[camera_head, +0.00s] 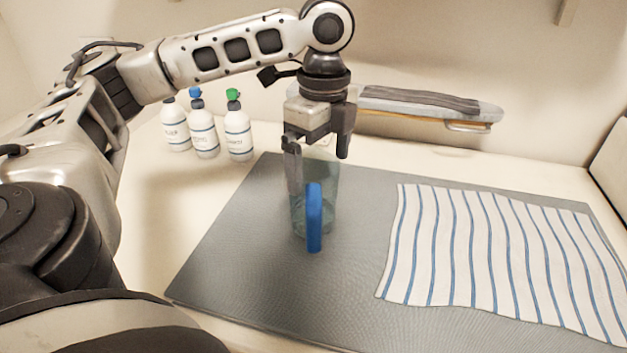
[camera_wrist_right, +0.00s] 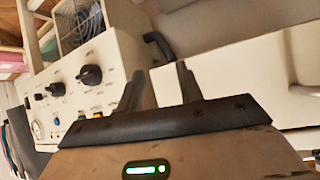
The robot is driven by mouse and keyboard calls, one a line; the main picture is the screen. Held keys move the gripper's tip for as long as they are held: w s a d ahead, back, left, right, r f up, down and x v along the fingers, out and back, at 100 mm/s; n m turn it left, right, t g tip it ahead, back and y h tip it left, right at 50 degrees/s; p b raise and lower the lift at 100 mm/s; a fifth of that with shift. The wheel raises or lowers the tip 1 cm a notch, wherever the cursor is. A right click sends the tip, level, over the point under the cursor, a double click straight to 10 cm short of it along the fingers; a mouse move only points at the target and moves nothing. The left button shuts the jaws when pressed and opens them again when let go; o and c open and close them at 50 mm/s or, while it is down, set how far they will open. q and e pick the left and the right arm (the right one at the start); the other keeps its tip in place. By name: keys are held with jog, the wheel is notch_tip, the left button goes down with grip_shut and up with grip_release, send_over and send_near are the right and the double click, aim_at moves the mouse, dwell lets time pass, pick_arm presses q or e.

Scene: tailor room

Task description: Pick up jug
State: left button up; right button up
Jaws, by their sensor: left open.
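The jug (camera_head: 329,205) is clear with a greenish tint and has a blue upright handle (camera_head: 314,220) facing me. It stands upright on the grey mat (camera_head: 235,230). My left gripper (camera_head: 318,162) points down from above at the jug's top, open, with one finger on the left and one on the right. The left finger overlaps the jug's upper left side in the picture; I cannot tell if it touches. My right gripper (camera_wrist_right: 161,82) shows only in the right wrist view, fingers apart and nothing between them, away from the jug.
A blue-striped white cloth (camera_head: 500,255) lies on the mat's right. Several white bottles (camera_head: 205,135) stand at the back left. An ironing board (camera_head: 430,105) is behind the jug by the wall. The right wrist view shows a white panel with dark knobs (camera_wrist_right: 90,75).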

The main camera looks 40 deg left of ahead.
pick_arm(q)
jog(key=shift+s+a+f+b, duration=0.1)
jog(key=shift+s+f+b, duration=0.1)
jog(key=shift+f, duration=1.3)
jog(key=shift+s+f+b, duration=0.1)
jog(key=shift+s+f, duration=0.05)
jog(key=shift+f, duration=1.35)
jog(key=c, duration=1.2)
